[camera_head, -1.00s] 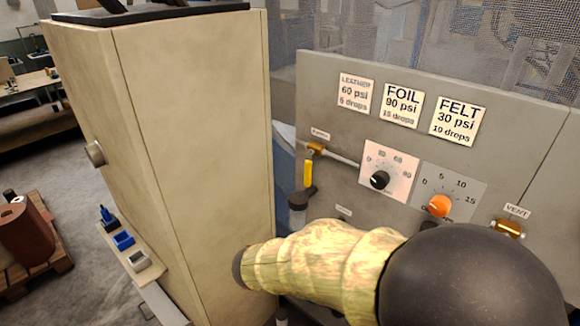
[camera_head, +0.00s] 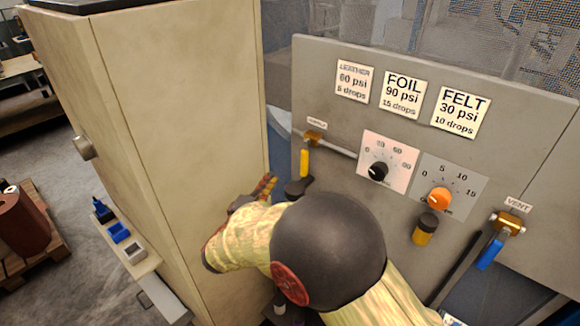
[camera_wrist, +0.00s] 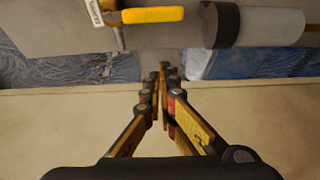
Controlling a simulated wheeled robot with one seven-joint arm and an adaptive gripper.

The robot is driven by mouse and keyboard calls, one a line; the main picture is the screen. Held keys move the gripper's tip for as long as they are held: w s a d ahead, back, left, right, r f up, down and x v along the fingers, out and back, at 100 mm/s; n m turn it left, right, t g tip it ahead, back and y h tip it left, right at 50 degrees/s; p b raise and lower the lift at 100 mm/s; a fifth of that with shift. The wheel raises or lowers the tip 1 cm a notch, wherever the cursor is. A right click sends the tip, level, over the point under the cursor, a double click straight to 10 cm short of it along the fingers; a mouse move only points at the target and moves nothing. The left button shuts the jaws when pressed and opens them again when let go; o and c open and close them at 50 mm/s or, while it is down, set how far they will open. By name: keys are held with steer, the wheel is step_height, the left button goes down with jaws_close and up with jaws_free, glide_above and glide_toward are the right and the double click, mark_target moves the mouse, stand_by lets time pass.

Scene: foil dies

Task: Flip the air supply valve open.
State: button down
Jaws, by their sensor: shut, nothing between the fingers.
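The air supply valve is a brass body (camera_head: 314,138) under a small label at the panel's left end. Its yellow lever (camera_head: 304,163) hangs straight down, across the line of the grey pipe running right. In the wrist view the yellow lever (camera_wrist: 153,14) lies sideways at the top, beyond my fingertips. My gripper (camera_wrist: 163,72) is shut and empty, its fingertips together and apart from the lever. In the head view my gripper (camera_head: 267,186) is left of and slightly below the lever, partly hidden by my wrist.
A beige cabinet (camera_head: 180,130) stands close on the left. A dark-topped grey cylinder (camera_wrist: 252,24) sits beside the lever. The panel has a black knob (camera_head: 378,172), an orange knob (camera_head: 440,200) and a vent valve with a blue lever (camera_head: 490,252). Setting cards (camera_head: 403,92) hang above.

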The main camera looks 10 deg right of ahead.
mark_target(304, 164)
steer(key=shift+w+d+p, duration=0.3)
steer(key=shift+w+d, duration=0.5)
steer(key=shift+d, duration=0.55)
steer(key=shift+w+d+p, duration=0.3)
steer(key=shift+w+d, duration=0.55)
steer(key=shift+d, duration=0.5)
steer(key=shift+w+d+p, duration=0.3)
steer(key=shift+w+d, duration=0.5)
steer(key=shift+d, duration=0.55)
